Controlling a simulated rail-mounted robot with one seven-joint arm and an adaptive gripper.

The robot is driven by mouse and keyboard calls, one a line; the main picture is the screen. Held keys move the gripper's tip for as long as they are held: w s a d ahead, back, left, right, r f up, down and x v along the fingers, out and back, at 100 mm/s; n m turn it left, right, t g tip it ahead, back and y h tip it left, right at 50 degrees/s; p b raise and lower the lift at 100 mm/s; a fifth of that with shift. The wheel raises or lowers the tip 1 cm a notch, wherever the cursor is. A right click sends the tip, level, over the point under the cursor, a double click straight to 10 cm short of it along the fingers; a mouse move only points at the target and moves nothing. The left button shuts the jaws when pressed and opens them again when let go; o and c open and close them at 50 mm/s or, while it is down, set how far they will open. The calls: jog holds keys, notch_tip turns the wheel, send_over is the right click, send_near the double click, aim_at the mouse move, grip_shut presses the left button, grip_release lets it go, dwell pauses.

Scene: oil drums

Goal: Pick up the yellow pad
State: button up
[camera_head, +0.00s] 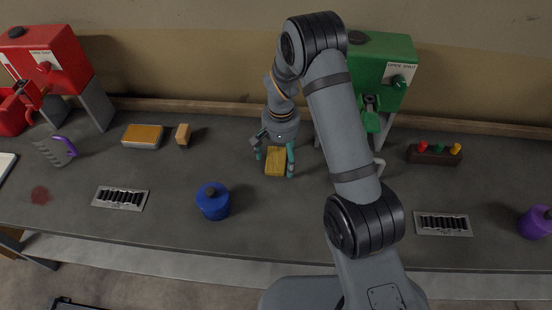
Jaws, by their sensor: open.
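A yellow pad (276,162) lies flat on the dark bench near its middle. My gripper (274,163) is pointed down over it, open, with one teal finger at the pad's left side and the other at its right side. I cannot tell whether the fingers touch the pad or how far above the bench they are. The upper edge of the pad is close under the gripper body. Another block with an orange-yellow top and grey sides (143,136) sits further left on the bench.
A small tan block (183,134) stands left of my gripper. A blue pot (213,201) stands front left. A red drum (45,60) and a green drum (375,65) stand on legs at the back. A purple pot (535,222) is far right. Grates (443,224) lie in the bench.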

aim_at(280, 159)
jog(key=c, duration=0.4)
jog(key=c, duration=0.7)
notch_tip(280, 159, up, 10)
jog(key=shift+s+r+b, duration=0.1)
jog(key=shift+b, duration=0.6)
jog(key=o, duration=0.4)
jog(key=c, duration=0.5)
jog(key=shift+o, duration=0.2)
